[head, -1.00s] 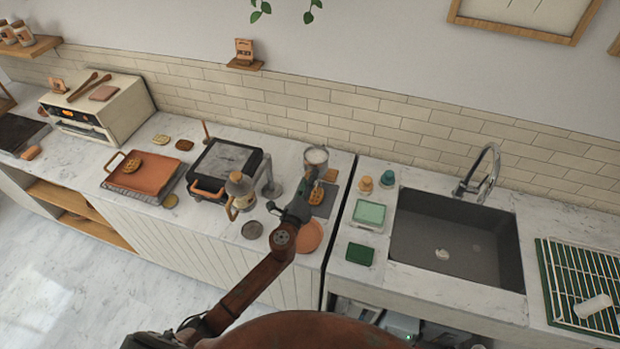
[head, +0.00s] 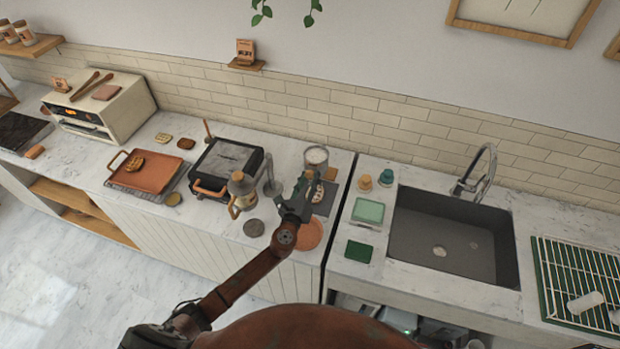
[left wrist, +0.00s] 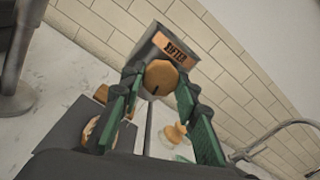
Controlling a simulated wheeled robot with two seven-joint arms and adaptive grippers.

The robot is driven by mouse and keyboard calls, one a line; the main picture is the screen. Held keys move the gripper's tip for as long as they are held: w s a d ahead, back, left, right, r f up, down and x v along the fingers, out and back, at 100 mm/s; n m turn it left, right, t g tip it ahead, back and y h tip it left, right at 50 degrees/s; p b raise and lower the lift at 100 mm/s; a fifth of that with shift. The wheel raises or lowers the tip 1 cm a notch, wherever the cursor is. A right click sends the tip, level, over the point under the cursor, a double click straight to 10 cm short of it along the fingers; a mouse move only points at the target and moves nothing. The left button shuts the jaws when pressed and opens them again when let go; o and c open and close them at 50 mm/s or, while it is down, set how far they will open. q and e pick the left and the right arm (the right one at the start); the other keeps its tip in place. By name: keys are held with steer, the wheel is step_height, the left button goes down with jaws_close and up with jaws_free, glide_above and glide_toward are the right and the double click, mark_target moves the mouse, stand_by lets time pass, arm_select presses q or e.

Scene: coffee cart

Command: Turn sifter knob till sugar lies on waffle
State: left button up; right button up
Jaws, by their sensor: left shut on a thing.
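The sifter (head: 316,156) is a grey box with an orange SIFTER label, up close in the left wrist view (left wrist: 172,45). Its round wooden knob (left wrist: 160,76), with a dark mark near its lower edge, sits between the green fingers of my left gripper (left wrist: 155,92), which is shut on it. In the head view my left gripper (head: 304,187) hides the knob. A waffle (left wrist: 94,131) with pale white patches lies on a dark board below the sifter; its pale top partly shows in the head view (head: 318,193). My right gripper is not in view.
A waffle iron (head: 224,165) and a jug (head: 242,188) stand left of my gripper. An orange plate (head: 310,234) lies under my forearm. The sink (head: 445,240) with its tap is to the right. An orange tray (head: 145,172) sits further left.

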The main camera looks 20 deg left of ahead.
arm_select(q)
steer(key=shift+f, duration=0.1)
stand_by(0.3)
steer(key=o, duration=1.2)
steer(key=shift+c, duration=0.2)
steer(key=shift+s, duration=0.15)
steer(key=s, duration=1.1)
steer(key=shift+s+a, duration=0.2)
steer(key=shift+s, duration=0.2)
